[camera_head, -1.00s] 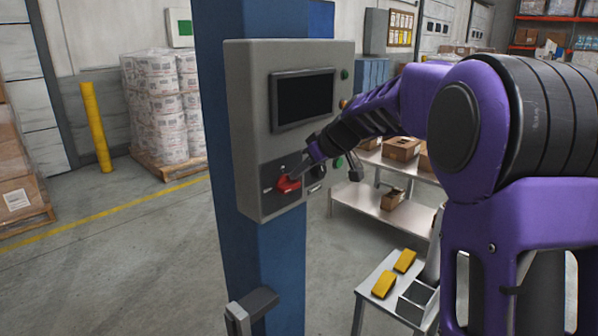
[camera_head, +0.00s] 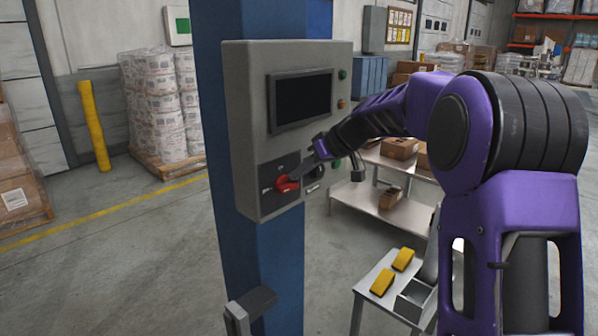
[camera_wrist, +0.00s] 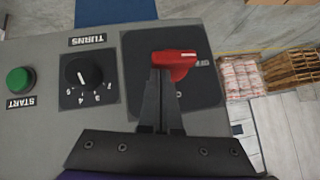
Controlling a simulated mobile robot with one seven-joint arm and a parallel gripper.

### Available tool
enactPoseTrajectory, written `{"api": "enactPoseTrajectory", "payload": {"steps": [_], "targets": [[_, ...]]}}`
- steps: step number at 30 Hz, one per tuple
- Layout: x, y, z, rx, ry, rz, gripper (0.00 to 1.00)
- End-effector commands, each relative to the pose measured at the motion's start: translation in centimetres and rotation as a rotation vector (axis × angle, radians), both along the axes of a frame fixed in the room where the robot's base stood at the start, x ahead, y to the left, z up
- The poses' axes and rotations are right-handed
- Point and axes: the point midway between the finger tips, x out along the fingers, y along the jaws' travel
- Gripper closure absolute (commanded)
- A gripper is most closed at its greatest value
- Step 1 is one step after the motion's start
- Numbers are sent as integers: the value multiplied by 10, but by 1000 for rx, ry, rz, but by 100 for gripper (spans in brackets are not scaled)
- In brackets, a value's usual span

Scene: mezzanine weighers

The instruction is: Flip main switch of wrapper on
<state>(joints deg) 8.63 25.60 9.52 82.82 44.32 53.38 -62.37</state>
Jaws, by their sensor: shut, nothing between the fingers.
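The wrapper's grey control box (camera_head: 245,130) is mounted on a blue column. Its red main switch (camera_head: 287,184) sits on a dark plate low on the front. In the wrist view the red handle (camera_wrist: 180,66) lies crosswise, with its end towards the OFF label (camera_wrist: 203,63). My gripper (camera_head: 298,172) is at the plate, beside the handle. In the wrist view my gripper (camera_wrist: 160,74) is shut and empty, its tips overlapping the handle's left part. I cannot tell whether they touch it. The ON label is not visible in the wrist view.
A TURNS dial (camera_wrist: 82,74) and a green START button (camera_wrist: 19,81) are beside the switch. The box has a dark screen (camera_head: 302,99). A small stand with yellow blocks (camera_head: 382,282) is below right. A shelf with cartons (camera_head: 375,205) is behind.

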Motion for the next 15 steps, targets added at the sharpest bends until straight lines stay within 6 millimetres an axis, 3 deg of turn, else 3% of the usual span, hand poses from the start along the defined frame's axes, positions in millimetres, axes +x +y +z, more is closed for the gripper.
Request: {"api": "enactPoseTrajectory", "payload": {"steps": [15], "targets": [[9, -10, -12, 282, 286, -1, 100]]}}
